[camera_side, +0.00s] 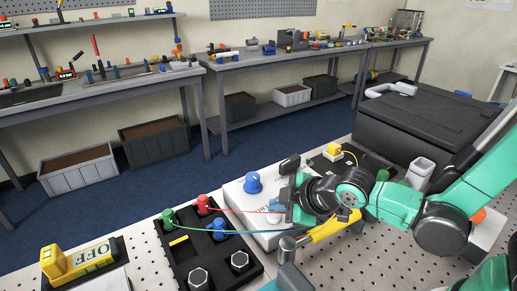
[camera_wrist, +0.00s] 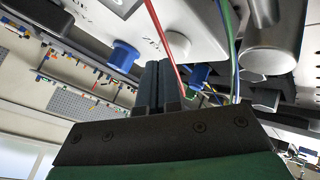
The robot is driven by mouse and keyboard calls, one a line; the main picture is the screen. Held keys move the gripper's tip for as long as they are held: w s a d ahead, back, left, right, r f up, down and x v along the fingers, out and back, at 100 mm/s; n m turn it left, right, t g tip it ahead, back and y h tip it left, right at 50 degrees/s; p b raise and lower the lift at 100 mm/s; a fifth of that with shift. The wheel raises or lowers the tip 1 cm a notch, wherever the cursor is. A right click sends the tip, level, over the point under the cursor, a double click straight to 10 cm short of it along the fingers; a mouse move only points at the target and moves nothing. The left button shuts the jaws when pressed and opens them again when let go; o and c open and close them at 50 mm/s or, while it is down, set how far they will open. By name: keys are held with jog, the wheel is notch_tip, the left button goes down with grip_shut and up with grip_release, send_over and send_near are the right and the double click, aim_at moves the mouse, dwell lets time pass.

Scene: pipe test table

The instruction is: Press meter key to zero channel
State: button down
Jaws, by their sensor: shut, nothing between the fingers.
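The meter is a white box (camera_side: 238,212) in the middle of the side view, with a round blue knob (camera_side: 253,182) on top. In the wrist view its white face (camera_wrist: 90,25) fills the upper left, with the blue knob (camera_wrist: 124,56) and partly hidden dark lettering (camera_wrist: 152,45). My gripper (camera_side: 280,208) is over the right part of the meter. Its two dark fingers (camera_wrist: 159,82) are shut and empty, their tips near the lettering. The key itself is hidden or too small to tell, and so is any contact.
A black board (camera_side: 185,258) with a green post (camera_side: 169,217), red post (camera_side: 204,204) and blue post (camera_side: 218,228) stands left of the meter. A red lead (camera_side: 240,211) and green lead cross near my gripper. A yellow OFF block (camera_side: 75,262) lies front left.

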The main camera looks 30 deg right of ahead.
aim_at(278, 216)
jog(key=shift+r, duration=0.1)
jog(key=shift+r, duration=0.35)
jog(key=shift+r, duration=0.1)
jog(key=shift+r, duration=2.4)
jog(key=s+d+r+m+g+h, duration=0.1)
jog(key=s+d+m+g+h, duration=0.1)
jog(key=s+d+m, duration=0.3)
jog(key=d+m, duration=0.3)
jog(key=m, duration=0.3)
jog(key=shift+s+d+r, duration=0.25)
jog(key=shift+d+r, duration=0.15)
